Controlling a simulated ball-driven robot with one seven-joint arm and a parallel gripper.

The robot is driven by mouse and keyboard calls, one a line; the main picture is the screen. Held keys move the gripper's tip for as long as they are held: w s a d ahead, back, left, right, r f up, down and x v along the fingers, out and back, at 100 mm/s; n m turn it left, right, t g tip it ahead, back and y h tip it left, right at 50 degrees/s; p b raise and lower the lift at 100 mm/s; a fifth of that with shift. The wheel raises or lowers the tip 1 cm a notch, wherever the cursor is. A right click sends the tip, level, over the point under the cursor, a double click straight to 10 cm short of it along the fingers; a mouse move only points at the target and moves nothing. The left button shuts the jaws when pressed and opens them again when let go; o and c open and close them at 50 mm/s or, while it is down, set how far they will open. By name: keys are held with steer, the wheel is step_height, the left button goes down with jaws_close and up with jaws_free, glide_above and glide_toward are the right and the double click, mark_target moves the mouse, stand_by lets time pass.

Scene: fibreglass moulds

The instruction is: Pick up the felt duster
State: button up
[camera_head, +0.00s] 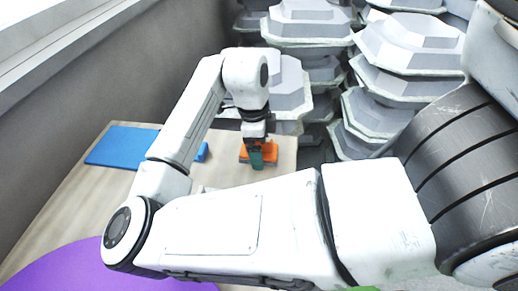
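My gripper (256,143) points down over the far right part of the wooden table (225,172). An orange block-like thing (271,155) is right at its fingertips, with a dark teal piece (256,160) in front of it. Either could belong to the felt duster; I cannot tell which from this view. The fingers are small and partly hidden, so I cannot tell whether they are open or shut, or whether they touch the orange thing.
A flat blue mat or board (120,146) lies at the table's far left. A small blue thing (203,152) is partly hidden behind my arm. A purple round surface (75,270) is at the near left. Stacked grey-white moulds (305,25) stand beyond and to the right of the table.

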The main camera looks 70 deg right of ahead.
steer(key=shift+c, duration=0.2)
steer(key=c, duration=1.2)
steer(key=shift+o, duration=0.2)
steer(key=shift+r, duration=0.5)
step_height(320, 180, up, 2)
steer(key=shift+r, duration=0.15)
steer(key=s+a+r+b, duration=0.2)
steer(key=s+a+r, duration=0.7)
steer(key=a, duration=0.1)
steer(key=shift+s+r, duration=0.35)
steer(key=shift+a, duration=0.1)
